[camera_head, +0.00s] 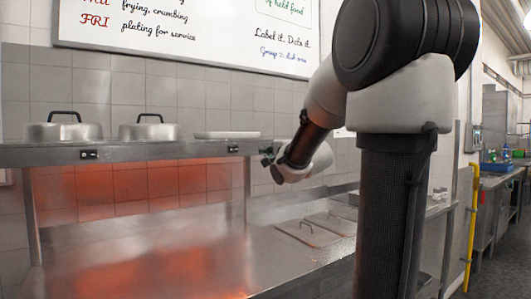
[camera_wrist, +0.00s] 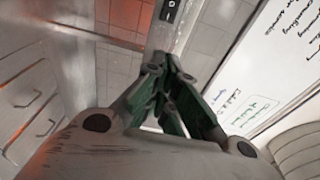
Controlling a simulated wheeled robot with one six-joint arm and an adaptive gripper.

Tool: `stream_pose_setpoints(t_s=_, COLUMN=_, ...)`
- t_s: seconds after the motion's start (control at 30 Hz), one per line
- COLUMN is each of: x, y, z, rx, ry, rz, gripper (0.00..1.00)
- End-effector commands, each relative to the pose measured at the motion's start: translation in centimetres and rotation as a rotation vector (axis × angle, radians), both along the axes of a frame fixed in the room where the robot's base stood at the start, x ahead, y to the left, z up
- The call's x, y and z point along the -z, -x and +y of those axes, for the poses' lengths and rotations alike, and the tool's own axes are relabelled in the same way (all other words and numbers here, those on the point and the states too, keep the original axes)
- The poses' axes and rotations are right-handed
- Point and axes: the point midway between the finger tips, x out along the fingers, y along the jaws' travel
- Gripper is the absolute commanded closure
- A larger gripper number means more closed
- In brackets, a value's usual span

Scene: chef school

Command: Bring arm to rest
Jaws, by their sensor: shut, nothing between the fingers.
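My gripper (camera_wrist: 158,68) shows in the wrist view with its dark green fingers together and nothing between them. In the head view my gripper (camera_head: 267,155) is small and partly hidden by my wrist, near the right end of the steel shelf (camera_head: 210,149). I cannot tell the exact gap between the fingertips and the shelf. My arm is raised and bent, with its forearm pointing toward the shelf.
Two metal lids (camera_head: 63,131) (camera_head: 149,130) and a flat pale tray (camera_head: 227,134) sit on the shelf. Below it is a steel counter (camera_head: 150,262) with lidded wells (camera_head: 312,232). A whiteboard (camera_head: 190,30) hangs behind. A yellow pipe (camera_head: 472,225) stands at right, beside open floor.

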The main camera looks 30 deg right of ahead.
Motion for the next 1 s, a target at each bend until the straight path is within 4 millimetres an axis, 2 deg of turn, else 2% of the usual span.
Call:
stream_pose_setpoints(t_s=0.4, x=0.0, y=0.0, z=0.0, rx=0.0, ry=0.004, rz=0.0, gripper=1.0)
stream_pose_setpoints(t_s=0.5, x=0.3, y=0.0, z=-0.1, rx=0.004, ry=0.07, rz=0.017, gripper=1.0)
stream_pose_setpoints(t_s=0.57, x=1.4, y=0.1, z=-0.5, rx=0.017, ry=0.162, rz=0.074, gripper=1.0)
stream_pose_setpoints(t_s=0.67, x=6.0, y=1.2, z=-2.1, rx=0.044, ry=0.38, rz=0.284, gripper=1.0)
stream_pose_setpoints(t_s=0.7, x=8.6, y=2.3, z=-2.8, rx=0.039, ry=0.477, rz=0.403, gripper=1.0)
stream_pose_setpoints(t_s=0.77, x=12.1, y=4.9, z=-3.4, rx=0.001, ry=0.626, rz=0.587, gripper=1.0)
stream_pose_setpoints(t_s=0.83, x=15.5, y=8.9, z=-2.9, rx=-0.101, ry=0.788, rz=0.788, gripper=1.0)
stream_pose_setpoints(t_s=0.87, x=16.7, y=10.8, z=-2.3, rx=-0.164, ry=0.852, rz=0.865, gripper=1.0)
stream_pose_setpoints(t_s=0.9, x=18.1, y=13.5, z=-1.3, rx=-0.265, ry=0.933, rz=0.959, gripper=1.0)
stream_pose_setpoints(t_s=0.97, x=19.9, y=17.8, z=0.6, rx=-0.439, ry=1.036, rz=1.068, gripper=1.0)
stream_pose_setpoints(t_s=1.0, x=20.7, y=20.5, z=2.1, rx=-0.559, ry=1.093, rz=1.116, gripper=1.0)
